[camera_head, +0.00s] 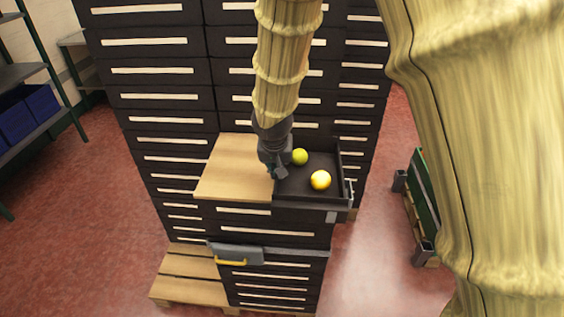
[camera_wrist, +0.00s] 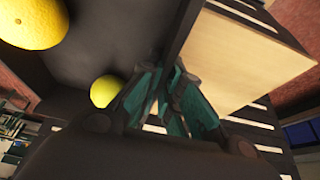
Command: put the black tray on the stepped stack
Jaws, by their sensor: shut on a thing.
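My gripper (camera_head: 279,172) is shut on the tray's left wall. The tray's underside is hidden.
Tall black drawer units (camera_head: 160,72) stand right behind. A grey piece with a yellow handle (camera_head: 231,262) sticks out at the stack's front, above a wooden pallet (camera_head: 185,285). A green-topped rack (camera_head: 424,200) stands at right. Red floor is open on both sides.

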